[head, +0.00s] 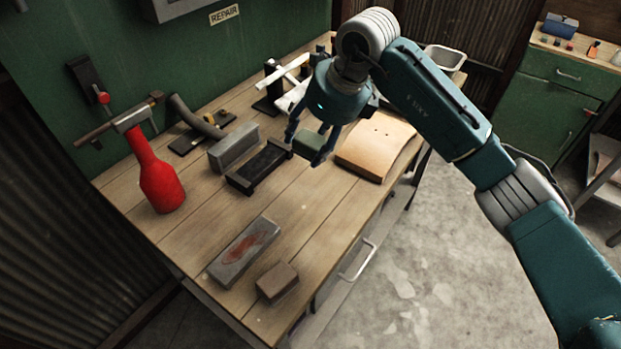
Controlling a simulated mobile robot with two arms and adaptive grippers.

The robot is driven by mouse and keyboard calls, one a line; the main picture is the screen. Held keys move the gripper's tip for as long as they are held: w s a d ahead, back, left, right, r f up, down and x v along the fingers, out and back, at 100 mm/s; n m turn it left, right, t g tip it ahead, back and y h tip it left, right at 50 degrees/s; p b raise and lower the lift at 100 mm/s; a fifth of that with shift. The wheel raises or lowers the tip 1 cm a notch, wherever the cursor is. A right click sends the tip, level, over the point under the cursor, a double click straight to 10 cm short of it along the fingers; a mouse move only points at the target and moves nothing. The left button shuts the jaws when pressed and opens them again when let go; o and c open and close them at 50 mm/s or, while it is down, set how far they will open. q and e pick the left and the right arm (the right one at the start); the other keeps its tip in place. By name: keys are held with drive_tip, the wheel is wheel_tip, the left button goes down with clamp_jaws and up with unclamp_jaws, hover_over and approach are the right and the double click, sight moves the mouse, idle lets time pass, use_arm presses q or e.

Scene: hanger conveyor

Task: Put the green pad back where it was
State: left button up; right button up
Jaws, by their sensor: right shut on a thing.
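The green pad (308,145) is a small dark green block. My right gripper (306,148) is shut on it, with a finger on either side. The pad is over the workbench (320,207), between a black tray (260,166) on the left and a tan curved-top board (378,140) on the right. I cannot tell whether the pad touches the bench top. The black tray looks empty. My left gripper is not in view.
A grey block (233,147) stands behind the black tray. A red-stained grey slab (245,253) and a brown block (277,282) lie at the front. A red bottle-shaped object (160,182) stands at the left. Bare bench lies between the tray and slab.

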wheel_tip(320, 180, down, 9)
drive_tip(key=shift+p, duration=1.05)
wheel_tip(320, 180, down, 3)
drive_tip(key=shift+f+p, duration=0.1)
drive_tip(key=shift+p, duration=0.45)
drive_tip(key=shift+f, duration=0.4)
drive_tip(key=shift+f, duration=0.1)
drive_tip(key=shift+f, duration=0.15)
drive_tip(key=o, duration=1)
